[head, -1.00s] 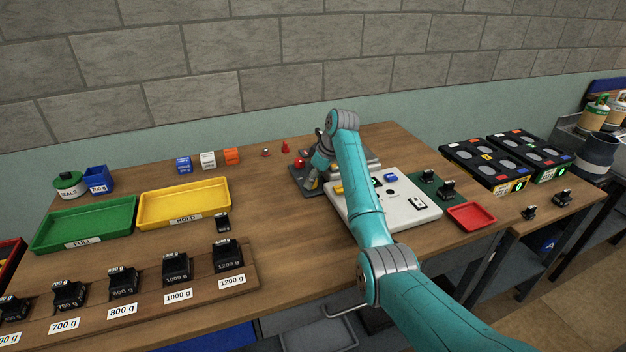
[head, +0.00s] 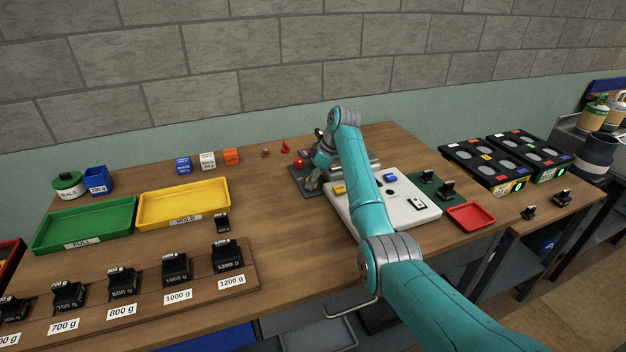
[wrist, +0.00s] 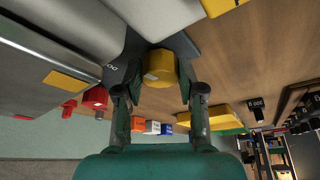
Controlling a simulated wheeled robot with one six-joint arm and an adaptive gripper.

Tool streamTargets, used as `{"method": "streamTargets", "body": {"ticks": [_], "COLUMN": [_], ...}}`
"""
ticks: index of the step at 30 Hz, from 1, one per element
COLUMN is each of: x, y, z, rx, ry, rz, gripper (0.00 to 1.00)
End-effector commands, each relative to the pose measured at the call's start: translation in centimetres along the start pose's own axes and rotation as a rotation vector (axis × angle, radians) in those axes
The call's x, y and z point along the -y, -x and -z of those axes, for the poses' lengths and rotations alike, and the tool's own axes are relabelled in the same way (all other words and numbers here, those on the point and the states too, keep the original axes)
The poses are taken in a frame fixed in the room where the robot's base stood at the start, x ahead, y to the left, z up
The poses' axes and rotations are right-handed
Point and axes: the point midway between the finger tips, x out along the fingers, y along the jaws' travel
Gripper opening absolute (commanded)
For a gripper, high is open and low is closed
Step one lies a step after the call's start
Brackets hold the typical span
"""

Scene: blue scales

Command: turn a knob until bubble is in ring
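A yellow knob (wrist: 160,68) with a pale mark on its side sits between the two fingers of my gripper (wrist: 160,88) in the wrist view. The fingertips lie close along both its sides and appear shut on it. In the head view my gripper (head: 314,181) is low over the dark grey plate (head: 300,179) at the left of the white instrument board (head: 405,213), and my arm hides much of this area. I cannot make out the bubble or its ring in either view.
A red knob (head: 299,163) stands just left of my gripper. Yellow (head: 230,203) and green (head: 120,217) trays and several black weights (head: 176,268) are to the left. A red tray (head: 471,215) and black scales (head: 484,164) are to the right. Bare wood (head: 290,230) lies in front.

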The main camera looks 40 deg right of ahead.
Motion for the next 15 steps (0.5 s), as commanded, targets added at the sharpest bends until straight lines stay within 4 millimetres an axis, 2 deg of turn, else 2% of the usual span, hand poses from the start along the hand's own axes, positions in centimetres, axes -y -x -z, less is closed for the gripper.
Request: {"method": "streamTargets", "body": {"ticks": [1,2,3,11,15], "x": [-0.01,0.00,0.00,0.00,-0.05], "y": [0.00,0.00,0.00,0.03,0.77], "z": [0.00,-0.01,0.00,0.00,0.01], "rx": [0.000,0.000,0.000,0.000,0.000], "ry": [0.000,0.000,0.000,-0.001,0.000], "rz": [0.000,0.000,0.000,0.000,-0.001], "gripper": [0.53,0.60,0.63,0.63,0.63]}}
